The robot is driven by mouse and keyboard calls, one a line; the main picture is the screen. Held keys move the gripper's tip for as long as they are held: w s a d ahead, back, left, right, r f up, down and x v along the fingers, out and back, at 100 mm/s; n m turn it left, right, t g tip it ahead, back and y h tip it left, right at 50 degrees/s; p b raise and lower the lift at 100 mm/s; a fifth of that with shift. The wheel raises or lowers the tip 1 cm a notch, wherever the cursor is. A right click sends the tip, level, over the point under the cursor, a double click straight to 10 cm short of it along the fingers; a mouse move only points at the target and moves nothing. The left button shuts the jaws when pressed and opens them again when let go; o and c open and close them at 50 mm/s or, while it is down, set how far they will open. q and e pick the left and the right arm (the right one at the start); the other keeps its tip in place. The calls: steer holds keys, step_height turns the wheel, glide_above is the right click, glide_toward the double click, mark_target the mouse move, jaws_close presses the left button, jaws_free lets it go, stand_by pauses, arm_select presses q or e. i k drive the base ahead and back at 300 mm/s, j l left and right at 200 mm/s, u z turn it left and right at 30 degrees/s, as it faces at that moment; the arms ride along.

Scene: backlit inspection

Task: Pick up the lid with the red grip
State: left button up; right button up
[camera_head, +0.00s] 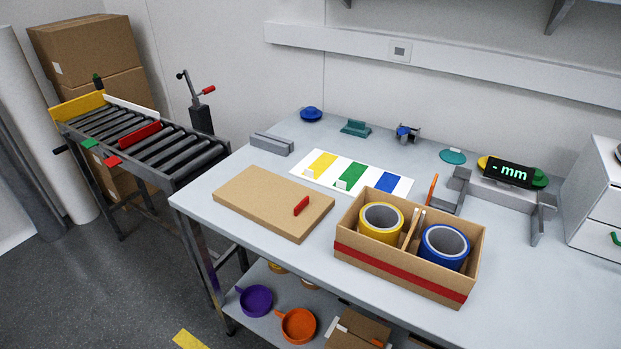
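The lid (262,203) is a flat tan cardboard panel with a small red grip (301,206) standing up near its right end. It lies flat on the grey workbench (210,187), left of an open cardboard box (398,277) with a red stripe. The box holds a yellow roll (381,221) and a blue roll (444,246), with a divider between them. Neither of my grippers is in the head view.
A card with yellow, green and blue patches (329,167) lies behind the lid. A digital gauge (507,172) and grey brackets (457,187) stand at the right. A roller conveyor (150,140) is at the left. The bench in front of the lid is clear.

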mark_target(289, 208)
steer(key=j+z, duration=0.15)
steer(key=z, duration=0.25)
steer(key=j+z, duration=0.2)
steer(key=z, duration=0.15)
steer(key=j+z, duration=0.2)
steer(key=z, duration=0.2)
